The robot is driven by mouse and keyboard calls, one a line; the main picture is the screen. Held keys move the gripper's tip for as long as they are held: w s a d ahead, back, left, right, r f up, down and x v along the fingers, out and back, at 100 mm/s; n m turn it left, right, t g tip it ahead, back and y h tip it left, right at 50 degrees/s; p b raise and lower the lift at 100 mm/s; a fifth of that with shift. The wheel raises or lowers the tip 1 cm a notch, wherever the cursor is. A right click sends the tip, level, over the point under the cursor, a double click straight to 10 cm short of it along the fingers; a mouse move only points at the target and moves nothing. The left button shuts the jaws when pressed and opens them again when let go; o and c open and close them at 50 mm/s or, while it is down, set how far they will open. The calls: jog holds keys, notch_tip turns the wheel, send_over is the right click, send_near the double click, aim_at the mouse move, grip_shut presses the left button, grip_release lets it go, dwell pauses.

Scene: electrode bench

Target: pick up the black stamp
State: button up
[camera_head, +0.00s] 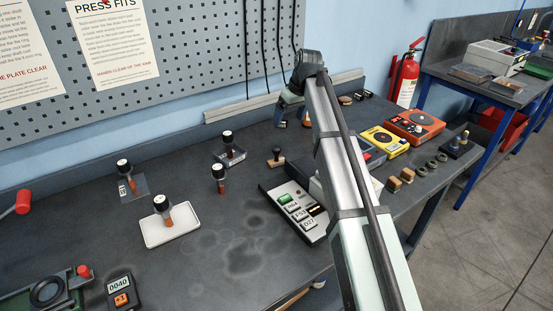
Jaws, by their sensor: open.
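A small stamp (276,157) with a black knob handle and a wooden-looking base stands upright on the dark bench, just right of the middle left area and behind the grey device. My gripper (279,119) is behind it, near the back of the bench, pointing down. It is open, and nothing shows between its fingers. It is apart from the stamp. The fingertips are small and dark, so their exact height above the bench cannot be told.
Black-capped copper electrodes stand at left, one on a white tray (150,237). A grey device (300,210) with a green button lies in front of the stamp. My arm hides part of the bench at right, beside yellow (383,143) and orange boxes (414,126).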

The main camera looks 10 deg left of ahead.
jog(key=s+d, duration=0.1)
jog(key=d, duration=0.2)
jog(key=n+g+y, duration=0.1)
jog(key=n+y, duration=0.1)
jog(key=n, duration=0.5)
send_near(276, 157)
jog(key=shift+w+x, duration=0.1)
jog(key=shift+x, duration=2.5)
jog(key=shift+w+x, duration=0.15)
jog(key=shift+x, duration=2.45)
jog(key=shift+d, duration=0.1)
jog(key=shift+c, duration=0.4)
jog(key=c, duration=1.6)
jog(key=shift+o, duration=0.2)
